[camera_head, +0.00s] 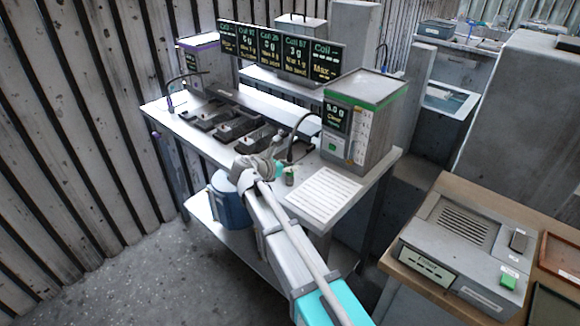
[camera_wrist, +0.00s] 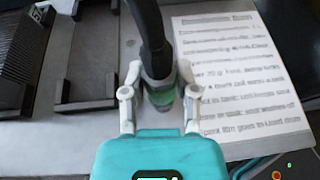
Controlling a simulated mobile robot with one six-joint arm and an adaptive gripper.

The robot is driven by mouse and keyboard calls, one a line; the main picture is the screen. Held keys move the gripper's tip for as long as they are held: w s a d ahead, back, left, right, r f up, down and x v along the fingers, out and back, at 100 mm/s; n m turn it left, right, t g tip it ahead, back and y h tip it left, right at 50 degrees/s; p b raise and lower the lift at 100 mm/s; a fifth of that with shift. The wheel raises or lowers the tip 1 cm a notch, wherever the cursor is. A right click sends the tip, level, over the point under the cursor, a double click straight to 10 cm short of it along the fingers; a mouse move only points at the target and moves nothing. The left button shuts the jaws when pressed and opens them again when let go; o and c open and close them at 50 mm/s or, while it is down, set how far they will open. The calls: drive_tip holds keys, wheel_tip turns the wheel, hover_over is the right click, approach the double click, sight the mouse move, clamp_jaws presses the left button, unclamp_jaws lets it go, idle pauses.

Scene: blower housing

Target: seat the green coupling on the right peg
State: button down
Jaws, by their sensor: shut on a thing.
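In the wrist view, my gripper (camera_wrist: 160,92) has its two white fingers on either side of a grey piece with a green band, which looks like the green coupling (camera_wrist: 163,98). A thick black hose (camera_wrist: 150,30) runs down to its top. The fingers are shut on this piece, above the bench and left of a printed sheet. In the head view, my gripper (camera_head: 286,172) is near the bench's front edge, and a small green piece (camera_head: 289,178) shows there. Its lower end is hard to see. I cannot pick out the right peg in either view.
Dark slotted trays (camera_head: 240,125) lie on the bench to the left. A green-topped display unit (camera_head: 362,120) stands behind, and the printed sheet (camera_head: 322,194) lies at the right. A blue bin (camera_head: 228,200) sits below. A grey vented box (camera_head: 462,245) rests on the wooden table.

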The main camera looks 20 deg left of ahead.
drive_tip(key=shift+f, duration=0.25)
drive_tip(key=shift+c, duration=1.5)
unclamp_jaws()
drive_tip(key=shift+r, duration=0.1)
